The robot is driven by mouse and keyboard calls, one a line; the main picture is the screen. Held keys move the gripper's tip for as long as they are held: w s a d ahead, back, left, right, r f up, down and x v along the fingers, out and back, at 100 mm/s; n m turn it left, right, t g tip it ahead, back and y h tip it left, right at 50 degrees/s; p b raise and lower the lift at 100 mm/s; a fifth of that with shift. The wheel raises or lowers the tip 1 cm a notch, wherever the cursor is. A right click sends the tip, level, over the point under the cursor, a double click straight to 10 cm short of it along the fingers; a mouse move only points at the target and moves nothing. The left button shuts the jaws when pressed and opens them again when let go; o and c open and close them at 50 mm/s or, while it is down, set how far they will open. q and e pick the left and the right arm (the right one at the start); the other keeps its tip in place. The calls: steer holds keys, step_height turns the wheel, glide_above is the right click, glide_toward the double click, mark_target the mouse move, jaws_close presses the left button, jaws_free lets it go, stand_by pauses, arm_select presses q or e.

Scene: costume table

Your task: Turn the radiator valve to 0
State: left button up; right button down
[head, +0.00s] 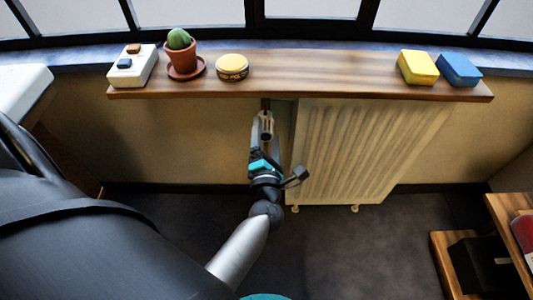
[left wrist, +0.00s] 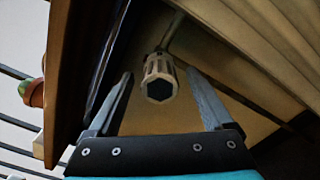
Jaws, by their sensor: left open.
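The radiator valve (left wrist: 159,78) is a pale ribbed knob with a dark end face, on a metal pipe, in the left wrist view. My left gripper (left wrist: 160,85) is open, with one finger on each side of the knob and visible gaps between. In the head view my left gripper (head: 264,122) reaches up under the shelf at the left end of the cream ribbed radiator (head: 365,150). The knob is small there and partly hidden by the fingers. I cannot read any number on it. My right gripper is not in view.
A wooden shelf (head: 310,75) overhangs the valve closely. On it stand a white switch box (head: 133,68), a potted cactus (head: 181,50), a round yellow tin (head: 232,68), and yellow (head: 418,68) and blue (head: 459,70) blocks. A wooden unit (head: 445,262) stands at right.

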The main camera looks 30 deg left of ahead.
arm_select(q)
steer(key=p+v, duration=0.1)
steer(key=v, duration=0.9)
steer(key=shift+s, duration=0.15)
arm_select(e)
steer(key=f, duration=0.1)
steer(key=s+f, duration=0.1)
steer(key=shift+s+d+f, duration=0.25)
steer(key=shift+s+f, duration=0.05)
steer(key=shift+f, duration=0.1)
